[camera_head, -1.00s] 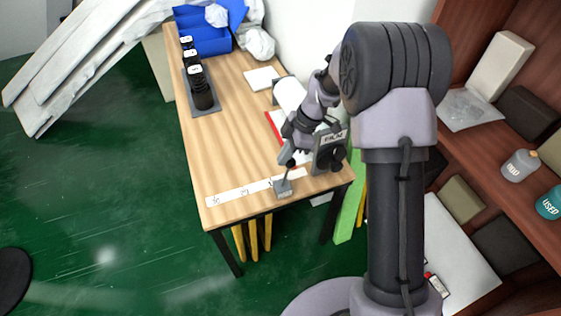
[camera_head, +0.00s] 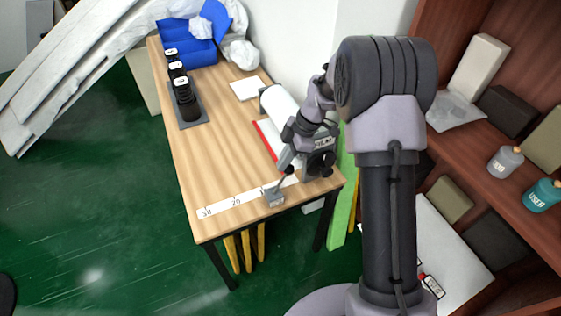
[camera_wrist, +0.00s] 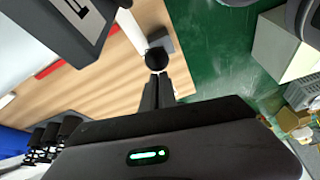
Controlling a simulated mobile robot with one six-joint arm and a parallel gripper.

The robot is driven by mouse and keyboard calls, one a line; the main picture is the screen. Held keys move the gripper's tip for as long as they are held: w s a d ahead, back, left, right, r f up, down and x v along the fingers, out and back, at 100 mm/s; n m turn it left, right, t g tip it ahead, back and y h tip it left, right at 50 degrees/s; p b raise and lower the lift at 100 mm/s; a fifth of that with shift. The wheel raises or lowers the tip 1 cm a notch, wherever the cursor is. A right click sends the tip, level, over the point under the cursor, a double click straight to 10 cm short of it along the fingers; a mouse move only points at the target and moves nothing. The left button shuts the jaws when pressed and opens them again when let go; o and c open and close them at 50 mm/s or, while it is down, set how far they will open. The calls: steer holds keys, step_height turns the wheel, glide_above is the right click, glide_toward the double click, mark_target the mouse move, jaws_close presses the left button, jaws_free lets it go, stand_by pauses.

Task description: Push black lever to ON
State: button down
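The black lever (camera_head: 282,179) stands on a small grey base (camera_head: 274,197) at the table's front edge and leans up and to the right. In the wrist view its round black knob (camera_wrist: 156,60) shows just past my fingertips, with the grey base (camera_wrist: 168,45) behind it. My gripper (camera_wrist: 156,78) has its two dark fingers together, pointing at the knob. They are against it or very close; I cannot tell which. In the head view my gripper (camera_head: 288,158) is at the knob's far side, partly hidden. I see no ON mark clearly.
A grey device (camera_head: 318,162) with lettering and a black dial stands close to my gripper's right. A white marked strip (camera_head: 222,206) lies along the front edge. The middle of the table (camera_head: 215,140) is clear.

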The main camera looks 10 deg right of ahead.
steer(key=shift+d+f, duration=0.35)
steer(key=shift+d, duration=0.25)
steer(key=shift+a+r, duration=0.35)
steer(key=shift+a, duration=0.05)
steer(key=w+d+p+v, duration=0.1)
steer(key=p+v, duration=0.3)
steer(key=v, duration=0.5)
steer(key=shift+d+f+p, duration=0.25)
steer(key=shift+f+p, duration=0.05)
steer(key=shift+p, duration=0.05)
steer(key=shift+w, duration=0.1)
